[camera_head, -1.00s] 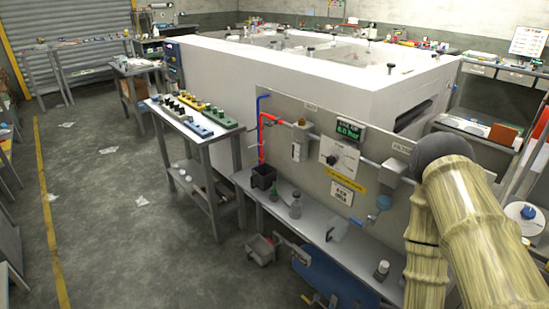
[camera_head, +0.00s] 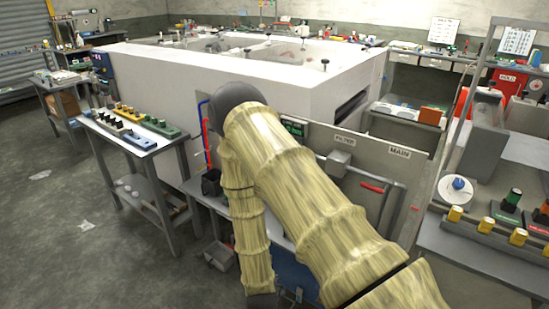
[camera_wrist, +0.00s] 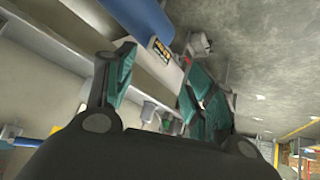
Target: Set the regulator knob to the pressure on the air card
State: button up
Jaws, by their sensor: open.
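In the head view my arm covers the part of the air panel (camera_head: 372,175) where the regulator knob and white card showed earlier; both are hidden now. A sliver of the dark green-lit pressure display (camera_head: 294,127) shows beside my arm; its reading is not legible. My gripper (camera_wrist: 158,82) shows in the wrist view with teal-padded fingers spread apart and nothing between them. I cannot make out the knob or the card in the wrist view. In the head view my gripper is hidden behind my arm.
A grey box under the FILTER label (camera_head: 345,140) and a red-handled valve (camera_head: 374,188) under the MAIN label (camera_head: 398,153) are on the panel. A small table (camera_head: 135,135) with coloured blocks stands left. A bench with a white dial (camera_head: 457,188) stands right. Floor at left is mostly open.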

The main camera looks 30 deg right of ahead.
jog(key=w+d+r+m+t+h, duration=0.3)
jog(key=w+d+r+m+h, duration=0.15)
jog(key=w+r, duration=0.75)
jog(key=w+d+r+m+g+h+p, duration=0.15)
jog(key=w+d+r+m+h, duration=0.25)
jog(key=r, duration=0.5)
jog(key=w+d+r+m+g+h, duration=0.25)
jog(key=w+r+h, duration=0.2)
jog(key=r, duration=0.45)
jog(key=shift+t+y, duration=0.4)
jog(key=shift+y, duration=0.1)
jog(key=p+x, duration=0.1)
jog(key=x, duration=0.4)
jog(key=p+x, duration=0.1)
jog(key=x, duration=0.5)
jog(key=shift+d+f+p, duration=0.15)
jog(key=shift+f+p, duration=0.05)
jog(key=shift+p, duration=0.15)
jog(key=c, duration=1)
